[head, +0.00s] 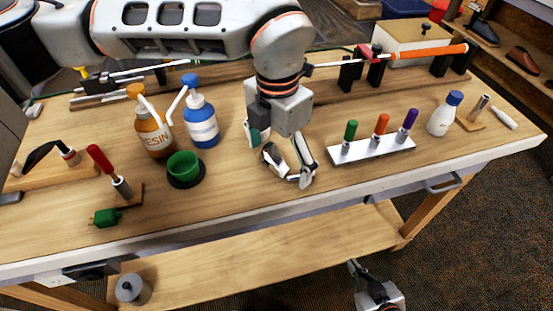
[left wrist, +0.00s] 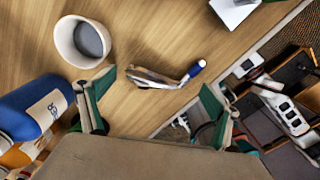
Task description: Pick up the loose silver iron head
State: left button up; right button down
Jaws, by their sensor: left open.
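The loose silver iron head (left wrist: 150,77) lies on the wooden bench in the left wrist view. Its short neck ends in a blue and white tip. My left gripper is open above it in the left wrist view (left wrist: 157,88), with one green-padded finger on each side and nothing held. In the head view my left gripper (head: 286,170) hangs low over the middle of the bench and largely hides the spot below it. My right gripper (head: 362,276) shows at the bottom of the head view, below the bench front; its opening is unclear.
A blue bottle (head: 201,120), an amber resin bottle (head: 153,136) and a green cup (head: 184,167) stand left of my left gripper. A white rack (head: 372,150) with coloured grips stands to the right. A clamped club (head: 400,55) lies behind. Bench (head: 236,190) in front is clear.

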aim_at(279, 161)
pick_arm(q)
jog(key=c, duration=1.7)
jog(key=shift+s+f, duration=0.1)
jog(key=shift+f, duration=0.1)
jog(key=shift+c, duration=0.8)
jog(key=shift+a, duration=0.1)
notch_tip(279, 161, up, 20)
jog(key=shift+r+p, duration=0.2)
jog(key=shift+p, duration=0.25)
